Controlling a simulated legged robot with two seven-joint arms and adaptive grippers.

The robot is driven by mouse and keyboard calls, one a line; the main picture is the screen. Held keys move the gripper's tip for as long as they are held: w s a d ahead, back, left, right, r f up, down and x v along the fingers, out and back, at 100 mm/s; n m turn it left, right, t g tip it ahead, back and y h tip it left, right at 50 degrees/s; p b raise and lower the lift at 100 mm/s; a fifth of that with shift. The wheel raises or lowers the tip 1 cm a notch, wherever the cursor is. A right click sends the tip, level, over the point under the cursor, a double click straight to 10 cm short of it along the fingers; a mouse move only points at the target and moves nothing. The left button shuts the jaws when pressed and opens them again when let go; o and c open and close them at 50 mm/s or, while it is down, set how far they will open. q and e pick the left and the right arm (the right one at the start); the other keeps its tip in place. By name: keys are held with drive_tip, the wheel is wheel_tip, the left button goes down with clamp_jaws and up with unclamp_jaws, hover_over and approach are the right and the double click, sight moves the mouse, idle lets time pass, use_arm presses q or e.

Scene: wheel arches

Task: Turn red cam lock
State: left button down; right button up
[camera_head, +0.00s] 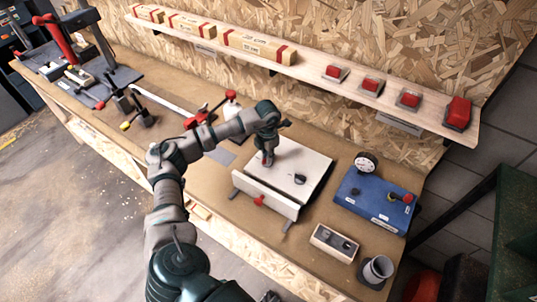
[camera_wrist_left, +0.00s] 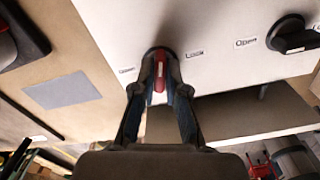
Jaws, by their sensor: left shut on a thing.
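The white panel (camera_head: 306,160) lies on the workbench in the head view. My left gripper (camera_head: 267,157) reaches down to its upper left part. In the left wrist view the red cam lock (camera_wrist_left: 160,77) shows between the fingertips of my left gripper (camera_wrist_left: 159,72), which is shut on it. Small labels stand on the white panel on both sides of the lock; one further right reads "Open". A black knob (camera_wrist_left: 293,37) sits right of it, and also shows in the head view (camera_head: 300,179). The lock is mostly hidden by the gripper in the head view. My right gripper is not in view.
A blue box (camera_head: 375,197) with a gauge stands right of the panel. A wooden block (camera_head: 334,242) and a grey cup (camera_head: 376,270) are near the front right edge. A shelf (camera_head: 320,68) with boxes and red buttons runs above the bench. Clamps and tools are at left.

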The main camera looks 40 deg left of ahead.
use_arm(q)
drive_tip(key=n, duration=0.1)
drive_tip(key=n+p, duration=0.1)
drive_tip(key=n, duration=0.2)
drive_tip(key=shift+s+f+n, duration=0.15)
drive_tip(key=shift+s+n, duration=0.1)
drive_tip(key=shift+n, duration=0.05)
drive_tip(key=n+p, duration=0.2)
drive_tip(key=n, duration=0.2)
drive_tip(key=shift+a+n, duration=0.1)
drive_tip(key=shift+n, duration=0.2)
drive_tip(key=n+p, duration=0.1)
drive_tip(key=n, duration=0.2)
drive_tip(key=shift+n, duration=0.3)
drive_tip(key=n+p, duration=0.1)
drive_tip(key=n, duration=0.2)
drive_tip(key=shift+n+p, duration=0.3)
drive_tip(key=shift+p, duration=0.05)
drive_tip(key=shift+s+f+n+p, duration=0.1)
drive_tip(key=shift+n+p, duration=0.5)
drive_tip(key=shift+n, duration=1)
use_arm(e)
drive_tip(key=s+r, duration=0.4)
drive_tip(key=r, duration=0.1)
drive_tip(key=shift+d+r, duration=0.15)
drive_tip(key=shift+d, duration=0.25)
use_arm(q)
drive_tip(key=shift+d, duration=0.2)
